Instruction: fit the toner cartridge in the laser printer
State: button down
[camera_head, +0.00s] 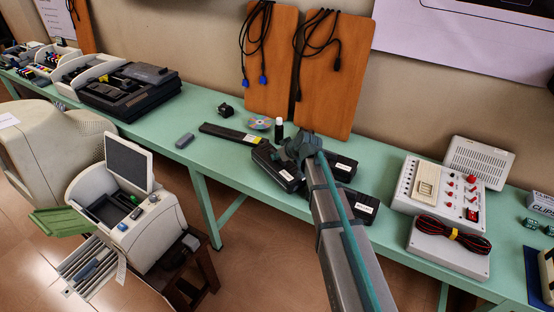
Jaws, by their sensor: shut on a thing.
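The laser printer (152,228) appears to be the beige machine at lower left, on a dark wooden stool. Its grey lid (128,162) stands open over a dark bay. Several black box-shaped cartridges with white labels lie around my arm's end on the green bench: one at left (273,166), one behind at right (345,165), one at right (354,206). My gripper (297,153) is over this group, at the inner end of the left one, and appears shut on that black cartridge. Its fingertips are mostly hidden by its own body, and I cannot tell whether the cartridge is lifted.
A long black bar (230,133), a disc (261,123), a small dark bottle (279,128) and a grey block (185,140) lie nearby. Boards with cables (270,60) lean behind. A white control box (437,187) stands right. A beige monitor (45,150) is left of the printer.

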jog(key=shift+s+f, duration=0.1)
jog(key=shift+f, duration=0.5)
jog(key=shift+f, duration=0.1)
jog(key=c, duration=1.2)
grip_release()
jog(key=shift+s+d+r, duration=0.1)
jog(key=shift+r, duration=0.1)
jog(key=b+v, duration=0.3)
jog(key=v, duration=0.7)
jog(key=shift+s+d+r, duration=0.2)
jog(key=shift+s+d, duration=0.05)
jog(key=shift+o, duration=0.6)
jog(key=shift+s+d+r, duration=0.2)
jog(key=shift+r, duration=0.2)
